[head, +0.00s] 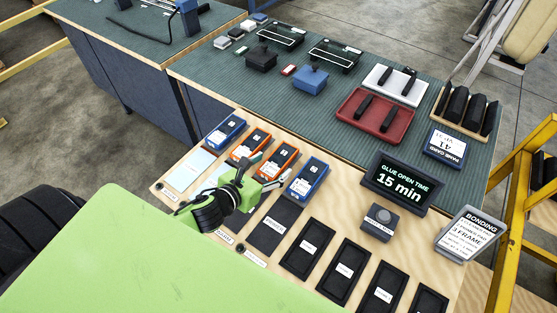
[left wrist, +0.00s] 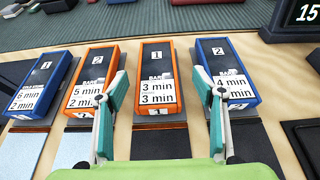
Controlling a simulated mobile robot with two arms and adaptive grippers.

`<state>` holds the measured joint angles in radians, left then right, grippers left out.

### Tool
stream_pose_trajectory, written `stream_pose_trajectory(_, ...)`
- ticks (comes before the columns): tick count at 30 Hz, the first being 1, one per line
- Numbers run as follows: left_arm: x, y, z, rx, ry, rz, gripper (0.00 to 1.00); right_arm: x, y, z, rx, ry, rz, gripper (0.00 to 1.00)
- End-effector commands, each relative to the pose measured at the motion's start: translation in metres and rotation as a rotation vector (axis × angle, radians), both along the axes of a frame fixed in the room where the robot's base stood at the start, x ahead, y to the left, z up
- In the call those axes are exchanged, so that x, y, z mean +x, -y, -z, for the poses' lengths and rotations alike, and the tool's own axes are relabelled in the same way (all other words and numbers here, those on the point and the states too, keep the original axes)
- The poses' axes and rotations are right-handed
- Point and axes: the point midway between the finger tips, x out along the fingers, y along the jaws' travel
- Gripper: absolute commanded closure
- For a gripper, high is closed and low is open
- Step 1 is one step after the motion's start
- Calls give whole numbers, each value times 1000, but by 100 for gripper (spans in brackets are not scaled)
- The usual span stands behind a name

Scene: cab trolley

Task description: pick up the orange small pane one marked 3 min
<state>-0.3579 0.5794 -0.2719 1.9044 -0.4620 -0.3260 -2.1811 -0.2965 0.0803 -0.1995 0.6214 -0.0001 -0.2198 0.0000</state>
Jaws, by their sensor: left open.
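The orange small pane one (left wrist: 157,78) shows a 1 and a label reading 3 min, 3 min in the left wrist view. It lies flat on a dark pad, third from left in a row of boxes. In the head view it is the right-hand orange box (head: 278,158). My left gripper (head: 266,171) is open and empty, just on the near side of this box. In the left wrist view its two teal fingers (left wrist: 163,88) stand apart, one toward each side of the box. My right gripper is not in view.
Another orange box (left wrist: 92,80) marked 2, 5 min lies to its left. Blue boxes flank the pair, one at the left (left wrist: 40,85) and one at the right (left wrist: 226,75). A display (head: 400,182) reads 15 min. Black trays (head: 308,248) lie at the front right.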

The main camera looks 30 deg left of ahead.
Motion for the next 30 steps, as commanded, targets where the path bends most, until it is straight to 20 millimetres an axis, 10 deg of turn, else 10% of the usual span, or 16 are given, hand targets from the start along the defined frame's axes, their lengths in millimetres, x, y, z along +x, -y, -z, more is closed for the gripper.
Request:
stream_pose_trajectory(23, 48, 2, 22, -1, -1, 0, 38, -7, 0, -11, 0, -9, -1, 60)
stream_pose_trajectory(30, 48, 2, 22, -1, -1, 0, 84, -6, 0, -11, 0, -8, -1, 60)
